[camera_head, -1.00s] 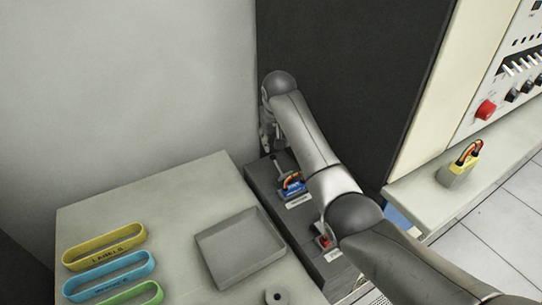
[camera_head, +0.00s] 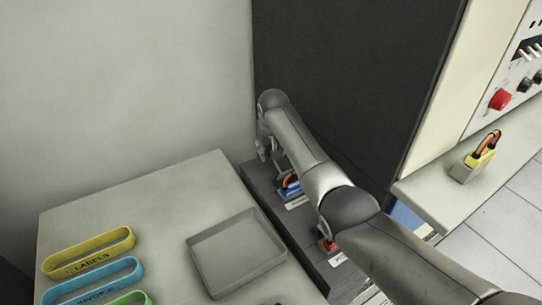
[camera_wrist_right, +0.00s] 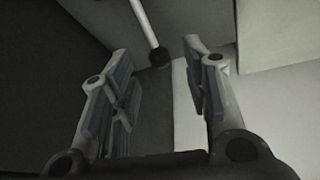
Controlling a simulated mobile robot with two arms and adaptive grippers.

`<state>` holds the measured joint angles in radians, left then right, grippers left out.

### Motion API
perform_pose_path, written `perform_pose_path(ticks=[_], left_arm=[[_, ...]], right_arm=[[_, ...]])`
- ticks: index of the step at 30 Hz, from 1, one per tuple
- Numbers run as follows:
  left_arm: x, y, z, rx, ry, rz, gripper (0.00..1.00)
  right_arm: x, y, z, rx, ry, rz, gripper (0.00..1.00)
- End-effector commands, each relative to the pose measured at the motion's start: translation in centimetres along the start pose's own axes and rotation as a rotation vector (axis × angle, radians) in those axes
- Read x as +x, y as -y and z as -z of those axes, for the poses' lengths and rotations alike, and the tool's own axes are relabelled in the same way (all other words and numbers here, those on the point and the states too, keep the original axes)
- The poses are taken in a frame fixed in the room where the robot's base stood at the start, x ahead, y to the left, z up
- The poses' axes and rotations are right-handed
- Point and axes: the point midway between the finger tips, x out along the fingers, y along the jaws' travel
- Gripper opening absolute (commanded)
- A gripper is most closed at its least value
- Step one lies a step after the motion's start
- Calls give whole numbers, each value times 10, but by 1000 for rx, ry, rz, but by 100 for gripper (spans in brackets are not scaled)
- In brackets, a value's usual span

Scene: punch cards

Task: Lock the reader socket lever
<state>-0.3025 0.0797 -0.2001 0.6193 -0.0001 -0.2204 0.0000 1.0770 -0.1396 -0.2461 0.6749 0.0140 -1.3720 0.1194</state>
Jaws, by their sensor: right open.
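The reader socket holds a blue plug (camera_head: 291,189) with red and yellow wires, in a dark grey unit (camera_head: 250,178) beside the table. My right gripper (camera_head: 264,152) hangs just behind it, low by the dark unit; my own arm hides part of the socket and the lever there. In the right wrist view a pale rod with a dark knob (camera_wrist_right: 160,57), which looks like the lever, comes down from the top. The knob shows between the two spread fingertips of the right gripper (camera_wrist_right: 157,55); I see no contact. My left gripper is not in view.
A grey table carries an empty tray (camera_head: 193,262) and yellow, blue and green labelled bands (camera_head: 90,252). A red part (camera_head: 328,245) sits further forward on the dark unit. A yellow plug (camera_head: 465,170) stands on the right shelf. A wall and a dark cabinet (camera_head: 350,70) close in behind.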

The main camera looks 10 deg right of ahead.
Motion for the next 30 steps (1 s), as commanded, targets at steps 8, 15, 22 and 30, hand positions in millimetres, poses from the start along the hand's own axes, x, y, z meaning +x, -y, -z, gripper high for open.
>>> perform_pose_path(ticks=[8, 15, 22, 30], left_arm=[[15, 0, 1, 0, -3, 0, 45], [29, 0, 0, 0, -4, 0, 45], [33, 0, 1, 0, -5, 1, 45], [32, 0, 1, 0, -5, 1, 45]], right_arm=[[32, 0, -1, 0, 0, -1, 43], [46, 0, 0, 0, -1, -1, 43], [50, 0, 0, 0, -2, 0, 43], [50, 0, 1, 0, -1, 0, 43]])
